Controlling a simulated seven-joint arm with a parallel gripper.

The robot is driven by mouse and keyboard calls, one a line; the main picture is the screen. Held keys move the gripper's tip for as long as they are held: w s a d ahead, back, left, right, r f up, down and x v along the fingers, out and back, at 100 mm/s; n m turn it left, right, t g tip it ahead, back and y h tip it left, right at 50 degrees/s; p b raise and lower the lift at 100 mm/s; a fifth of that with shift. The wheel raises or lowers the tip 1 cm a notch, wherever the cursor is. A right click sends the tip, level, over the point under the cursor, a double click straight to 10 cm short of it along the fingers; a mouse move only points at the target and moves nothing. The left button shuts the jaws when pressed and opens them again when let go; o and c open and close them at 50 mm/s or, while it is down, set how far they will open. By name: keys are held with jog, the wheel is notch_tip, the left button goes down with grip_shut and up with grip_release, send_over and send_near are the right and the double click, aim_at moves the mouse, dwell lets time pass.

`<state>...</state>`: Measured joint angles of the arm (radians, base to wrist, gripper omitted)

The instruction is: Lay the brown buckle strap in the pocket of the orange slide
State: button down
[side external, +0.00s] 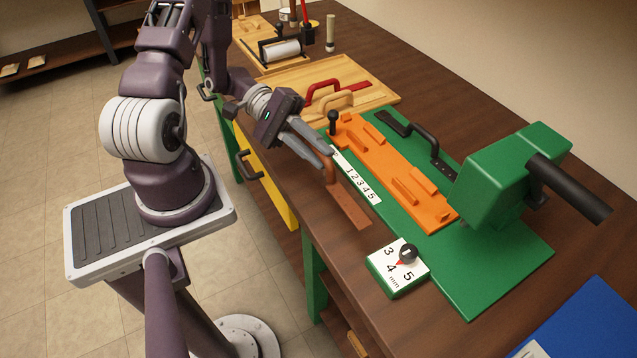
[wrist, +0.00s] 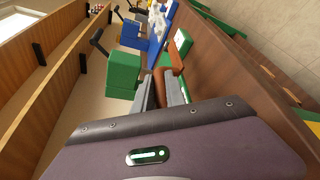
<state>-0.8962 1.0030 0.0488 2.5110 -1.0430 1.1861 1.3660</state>
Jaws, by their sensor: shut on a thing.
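The brown buckle strap (side external: 350,207) is a flat strip with an upright handle at its far end. My gripper (side external: 327,163) is shut on that handle. In the wrist view, the brown strap (wrist: 158,87) shows between the fingers of my gripper (wrist: 162,92). The orange slide (side external: 350,137) lies on the green base, with raised orange blocks bounding its pocket. The pocket looks empty, and the strap is apart from it.
A green machine head (side external: 505,180) with a black bar stands at the slide's right end. A dial block (side external: 397,268) sits near the front edge. A wooden tray (side external: 285,77) holds red and tan handled straps. A black-handled strap (side external: 425,140) lies behind the slide.

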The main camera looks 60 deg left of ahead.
notch_tip(320, 180, down, 6)
jog(key=shift+f, duration=0.25)
jog(key=shift+f, duration=0.1)
jog(key=c, duration=1.4)
grip_release()
jog(key=shift+o, duration=0.2)
jog(key=shift+f, duration=0.15)
